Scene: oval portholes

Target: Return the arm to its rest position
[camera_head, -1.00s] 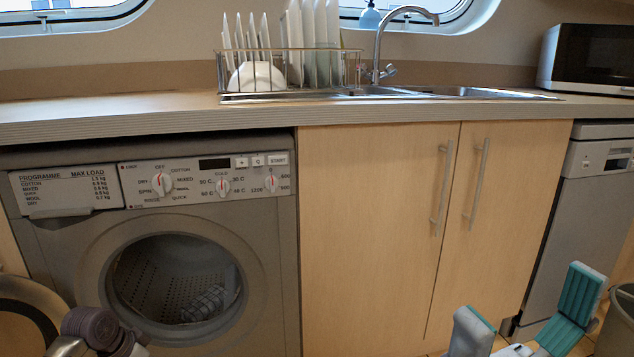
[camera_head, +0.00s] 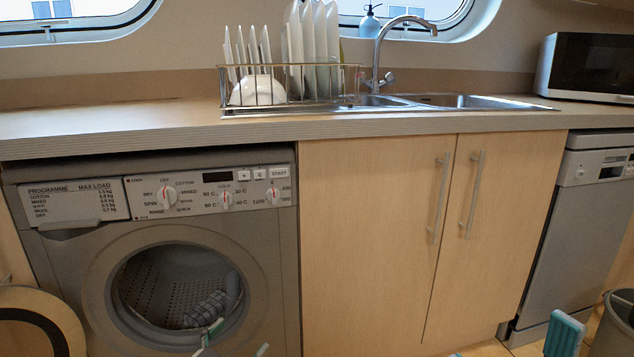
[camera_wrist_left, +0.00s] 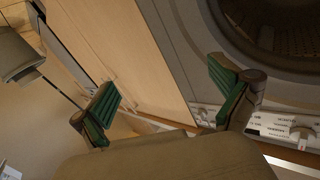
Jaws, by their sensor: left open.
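My left gripper (camera_head: 238,345) shows only by its fingertips at the bottom edge of the head view, in front of the washing machine's lower door area. In the left wrist view its two green-padded fingers (camera_wrist_left: 166,100) are spread wide with nothing between them. The left arm behind it is out of the head view. My right gripper (camera_head: 510,347) shows at the bottom right as one teal-padded finger and a small bit of the other tip, well apart. I see nothing between them; most of this gripper is below the picture.
The washing machine (camera_head: 75,262) has its drum open, with checked cloth (camera_head: 205,308) inside. Its round door (camera_head: 72,318) swings out at the left. Closed wooden cupboards (camera_head: 370,240) stand beside it. A grey bin (camera_head: 618,325) is at the lower right. A dish rack (camera_head: 290,98) stands on the counter.

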